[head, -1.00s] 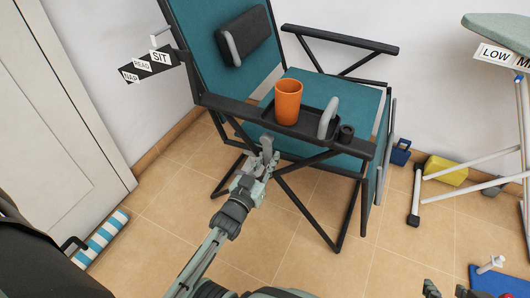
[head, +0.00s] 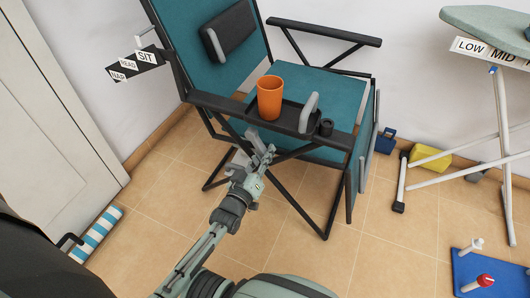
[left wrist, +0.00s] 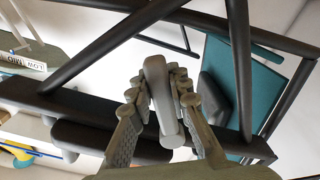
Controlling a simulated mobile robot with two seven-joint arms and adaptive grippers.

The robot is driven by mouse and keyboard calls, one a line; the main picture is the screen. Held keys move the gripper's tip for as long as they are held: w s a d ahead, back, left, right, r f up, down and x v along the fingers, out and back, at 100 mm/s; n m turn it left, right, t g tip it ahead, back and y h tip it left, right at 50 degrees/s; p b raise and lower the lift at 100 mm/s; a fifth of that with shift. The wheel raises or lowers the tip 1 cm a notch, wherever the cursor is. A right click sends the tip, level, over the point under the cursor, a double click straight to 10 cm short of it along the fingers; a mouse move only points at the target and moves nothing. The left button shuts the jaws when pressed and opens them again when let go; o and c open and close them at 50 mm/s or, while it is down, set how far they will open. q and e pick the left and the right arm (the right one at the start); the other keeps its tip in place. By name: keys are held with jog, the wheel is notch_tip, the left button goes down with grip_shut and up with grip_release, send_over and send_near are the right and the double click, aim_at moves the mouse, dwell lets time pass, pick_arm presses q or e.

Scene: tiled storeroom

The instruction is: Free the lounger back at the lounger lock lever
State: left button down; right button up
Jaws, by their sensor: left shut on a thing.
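The lounger (head: 225,50) has a teal back and seat on a black frame. Its grey lock lever (left wrist: 160,95) hangs under the near armrest (head: 215,100); in the left wrist view it stands between the fingers. My left gripper (head: 257,158) is shut on this lever, which it partly hides in the head view. A dark plate (head: 132,67) at the back's left edge reads SIT, READ and NAP, with a pale peg (head: 139,40) above it near SIT. My right gripper is not in view.
An orange cup (head: 269,97) and a grey upright piece (head: 308,112) stand on the armrest tray. An ironing board (head: 490,22) stands at right. A blue board with a red knob (head: 485,281) lies at bottom right. Tiles before the lounger are clear.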

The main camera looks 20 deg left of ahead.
pick_arm(q)
jog(key=shift+w+d+r, duration=0.1)
jog(key=shift+w+r, duration=0.05)
jog(key=c, duration=1.4)
grip_release()
jog(key=shift+f, duration=0.2)
